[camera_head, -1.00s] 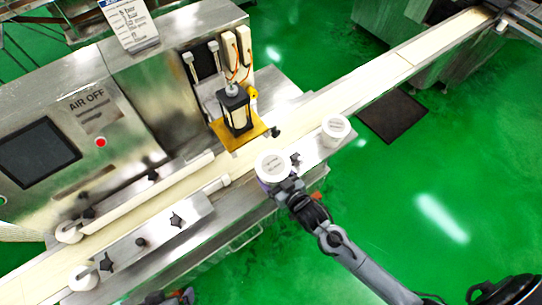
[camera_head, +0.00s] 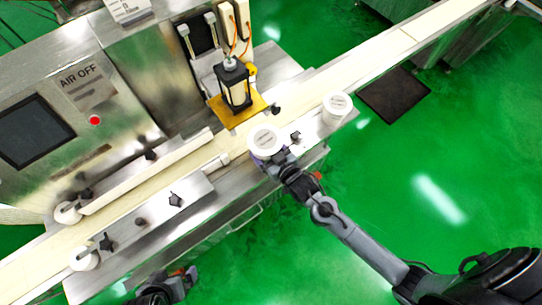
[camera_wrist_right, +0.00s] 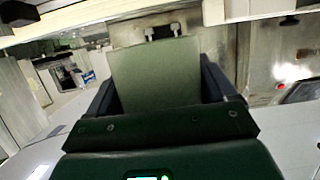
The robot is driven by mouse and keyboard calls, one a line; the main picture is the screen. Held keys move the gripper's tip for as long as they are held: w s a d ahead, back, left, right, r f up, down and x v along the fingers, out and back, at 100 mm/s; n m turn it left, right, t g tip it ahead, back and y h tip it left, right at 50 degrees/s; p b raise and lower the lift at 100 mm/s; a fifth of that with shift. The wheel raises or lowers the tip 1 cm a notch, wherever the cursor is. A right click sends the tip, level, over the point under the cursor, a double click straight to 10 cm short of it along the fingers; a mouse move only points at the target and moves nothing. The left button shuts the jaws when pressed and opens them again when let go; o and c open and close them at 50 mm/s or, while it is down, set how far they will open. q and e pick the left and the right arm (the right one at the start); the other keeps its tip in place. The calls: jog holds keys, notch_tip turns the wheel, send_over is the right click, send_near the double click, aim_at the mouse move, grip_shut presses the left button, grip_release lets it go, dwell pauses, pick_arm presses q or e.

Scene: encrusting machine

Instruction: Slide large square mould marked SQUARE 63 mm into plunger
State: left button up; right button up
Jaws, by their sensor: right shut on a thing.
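In the head view, a white mould (camera_head: 266,139) with a round-looking top and a small unreadable label is at the end of my right arm. My right gripper (camera_head: 283,159) is shut on it beside the conveyor. In the right wrist view, a pale grey-green face (camera_wrist_right: 156,72) fills the space between the two dark fingers. A similar white mould (camera_head: 338,104) stands further right on the steel ledge. The plunger (camera_head: 235,85), black-framed with a pale middle, is above a yellow plate (camera_head: 246,110) across the belt. My left gripper (camera_head: 165,290) is at the bottom edge, its jaws unclear.
The pale conveyor belt (camera_head: 335,83) runs diagonally between the mould and the plunger. Guide rails with black star knobs (camera_head: 175,199) line it at lower left. A panel marked AIR OFF (camera_head: 83,80) has a red button. The green floor at right is open.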

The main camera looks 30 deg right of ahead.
jog(key=shift+w+a+b, duration=0.2)
jog(key=shift+w+b, duration=0.25)
jog(key=shift+w, duration=0.4)
jog(key=shift+w+a+b, duration=0.15)
jog(key=shift+w+b, duration=0.3)
jog(key=shift+w, duration=0.4)
jog(key=shift+w+a+r, duration=0.1)
jog(key=shift+w, duration=0.5)
jog(key=shift+w+a+r, duration=0.1)
jog(key=shift+w, duration=0.5)
jog(key=shift+w+p, duration=0.1)
jog(key=shift+p, duration=0.25)
jog(key=shift+w, duration=0.25)
jog(key=shift+w+a, duration=0.1)
jog(key=shift+w, duration=0.25)
jog(key=shift+w, duration=0.15)
